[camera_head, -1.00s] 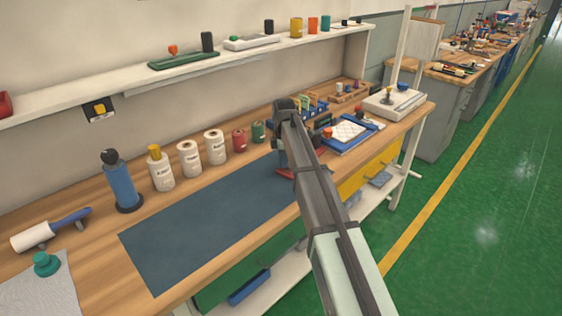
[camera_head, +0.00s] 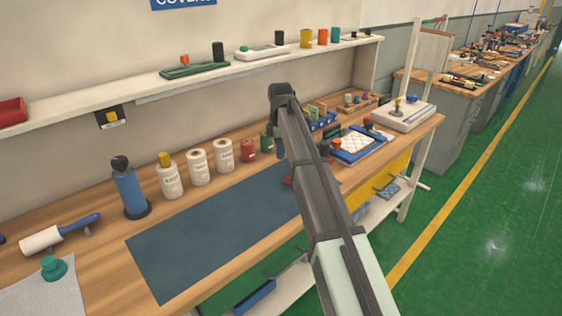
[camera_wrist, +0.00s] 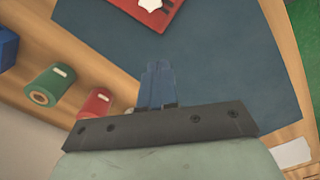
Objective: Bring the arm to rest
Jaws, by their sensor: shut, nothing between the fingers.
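My gripper (camera_wrist: 158,85) shows in the wrist view with its bluish fingers together and nothing between them. It is above the dark blue mat (camera_wrist: 225,50), near the mat's far edge. In the head view my arm reaches in from the bottom, and its dark links hide part of the mat (camera_head: 205,235). A red tray (camera_wrist: 175,14) with a white piece on it lies on the mat beyond the fingertips. In the head view my arm mostly hides that tray.
A green spool (camera_wrist: 50,88) and a red spool (camera_wrist: 97,103) stand beside the gripper. White rolls (camera_head: 198,167) and a blue bottle (camera_head: 129,190) line the bench's back. A blue tray (camera_head: 352,150) with a white quilted pad lies right of my arm. The mat's left part is clear.

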